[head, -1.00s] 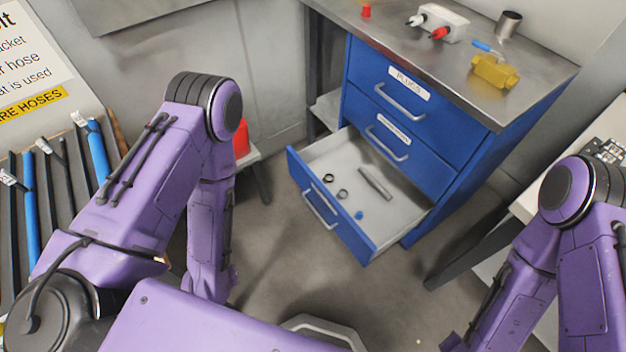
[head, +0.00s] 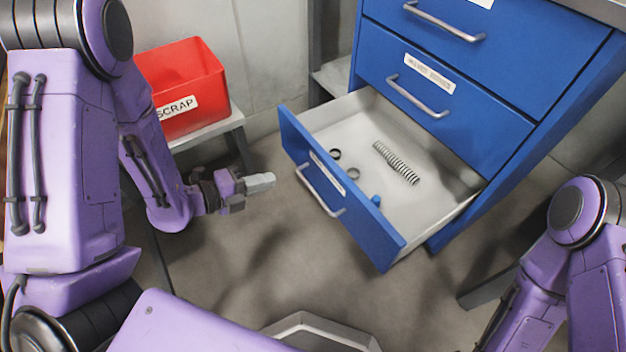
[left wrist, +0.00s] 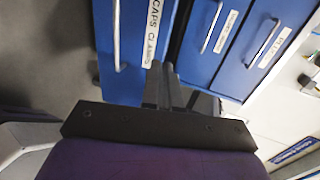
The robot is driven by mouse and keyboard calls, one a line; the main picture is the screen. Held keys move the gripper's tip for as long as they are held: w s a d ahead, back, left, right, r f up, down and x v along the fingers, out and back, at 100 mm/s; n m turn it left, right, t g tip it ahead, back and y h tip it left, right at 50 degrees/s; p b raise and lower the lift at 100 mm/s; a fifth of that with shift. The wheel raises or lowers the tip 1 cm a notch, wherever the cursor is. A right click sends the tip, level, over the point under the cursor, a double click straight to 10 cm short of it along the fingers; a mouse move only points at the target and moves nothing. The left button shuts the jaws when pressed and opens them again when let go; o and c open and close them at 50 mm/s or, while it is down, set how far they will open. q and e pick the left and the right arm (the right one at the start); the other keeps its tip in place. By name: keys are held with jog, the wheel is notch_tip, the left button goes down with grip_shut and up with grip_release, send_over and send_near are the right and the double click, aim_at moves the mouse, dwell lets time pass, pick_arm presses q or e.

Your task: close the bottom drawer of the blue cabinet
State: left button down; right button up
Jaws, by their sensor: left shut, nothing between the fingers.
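The blue cabinet (head: 470,120) stands at the right of the head view. Its bottom drawer (head: 375,232) is pulled well out, with a bar handle (head: 319,190) on its front. Inside lie a spring (head: 396,163), two dark rings and a small blue piece. My left gripper (head: 262,182) is shut and empty, in front of the drawer face and to its left, apart from it. In the left wrist view the gripper's fingers (left wrist: 163,86) point toward the drawer fronts, and the bottom drawer's front (left wrist: 128,60) reads "CAPS CLAMPS". My right gripper is out of view.
A red scrap bin (head: 182,88) stands on a low grey stand (head: 208,134) behind my left arm. The drawers above are shut. Bare floor (head: 265,270) lies in front of the bottom drawer.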

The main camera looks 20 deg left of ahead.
aim_at(324, 161)
pick_arm(q)
jog(key=x, duration=0.4)
jog(key=b+x, duration=0.1)
jog(key=x, duration=0.4)
jog(key=r+b+x, duration=0.1)
jog(key=x, duration=0.3)
jog(key=shift+w+d+f, duration=0.1)
jog(key=shift+w+d, duration=0.1)
jog(key=shift+d, duration=0.05)
jog(key=shift+w+d, duration=0.15)
jog(key=shift+w, duration=0.05)
